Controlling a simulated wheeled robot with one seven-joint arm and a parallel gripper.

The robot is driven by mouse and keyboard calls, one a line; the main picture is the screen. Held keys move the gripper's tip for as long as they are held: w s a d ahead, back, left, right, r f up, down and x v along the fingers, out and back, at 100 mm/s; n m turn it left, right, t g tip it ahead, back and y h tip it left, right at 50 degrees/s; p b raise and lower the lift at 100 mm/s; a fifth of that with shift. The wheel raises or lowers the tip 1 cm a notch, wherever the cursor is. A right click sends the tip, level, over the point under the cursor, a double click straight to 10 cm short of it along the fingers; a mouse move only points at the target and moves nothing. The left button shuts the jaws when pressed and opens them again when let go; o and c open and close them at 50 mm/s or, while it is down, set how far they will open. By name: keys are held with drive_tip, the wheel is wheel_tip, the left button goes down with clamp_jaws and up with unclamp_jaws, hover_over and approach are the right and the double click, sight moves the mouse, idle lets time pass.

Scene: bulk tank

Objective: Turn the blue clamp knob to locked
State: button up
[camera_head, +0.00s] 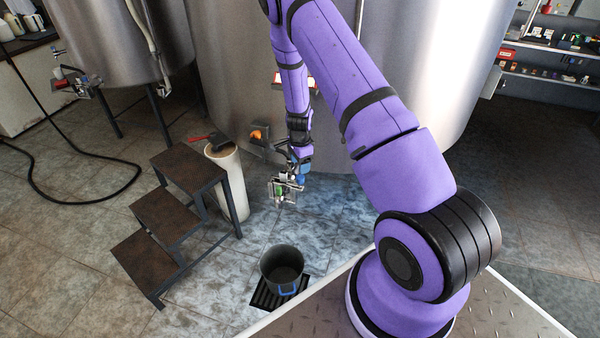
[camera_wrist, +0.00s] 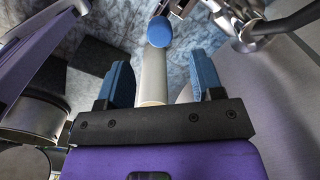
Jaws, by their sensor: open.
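A round blue knob (camera_wrist: 160,32) shows in the wrist view, ahead of my fingertips and roughly in line with the gap. A pale bar (camera_wrist: 153,75) runs from beside it back between my fingers; I cannot tell how they join. My gripper (camera_wrist: 163,78) is open, with one blue finger on each side of the bar and no visible grip on anything. In the head view my gripper (camera_head: 302,166) is low in front of the big steel tank, just above metal fittings (camera_head: 285,190) with a small green part. The knob is hard to separate from my blue fingers there.
Dark-treaded steps (camera_head: 165,215) and a cream cylinder (camera_head: 230,185) stand left of the fittings. A dark bucket (camera_head: 282,268) sits on a floor grate below. The steel tank (camera_head: 240,70) rises close behind. A black hose (camera_head: 100,200) lies at far left.

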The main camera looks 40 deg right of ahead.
wheel_tip(320, 180, up, 4)
drive_tip(key=shift+r, duration=0.1)
idle(0.6)
wheel_tip(320, 180, up, 17)
drive_tip(key=n+t+y, duration=0.1)
drive_tip(key=n, duration=0.3)
hover_over(299, 176)
drive_tip(key=s+a, duration=0.2)
drive_tip(key=a, duration=0.4)
drive_tip(key=s+a+r+n+t, duration=0.1)
drive_tip(key=s+a+r+n, duration=0.15)
drive_tip(key=r, duration=0.45)
drive_tip(key=s+a+r+n, duration=0.2)
drive_tip(key=s+r, duration=0.1)
drive_tip(key=r, duration=0.4)
drive_tip(key=s+a+r+n+t, duration=0.1)
drive_tip(key=s+r+n, duration=0.2)
drive_tip(key=s, duration=0.6)
drive_tip(key=s+a+r+n+t, duration=0.1)
drive_tip(key=s+a+r+n, duration=0.1)
drive_tip(key=s+r+n, duration=0.2)
drive_tip(key=s+a+r+n+t+h, duration=0.1)
drive_tip(key=s+r+n, duration=0.3)
drive_tip(key=s, duration=0.9)
wheel_tip(299, 176, up, 3)
drive_tip(key=shift+s+a+f, duration=0.15)
drive_tip(key=shift+s+a, duration=0.15)
drive_tip(key=shift+a, duration=0.2)
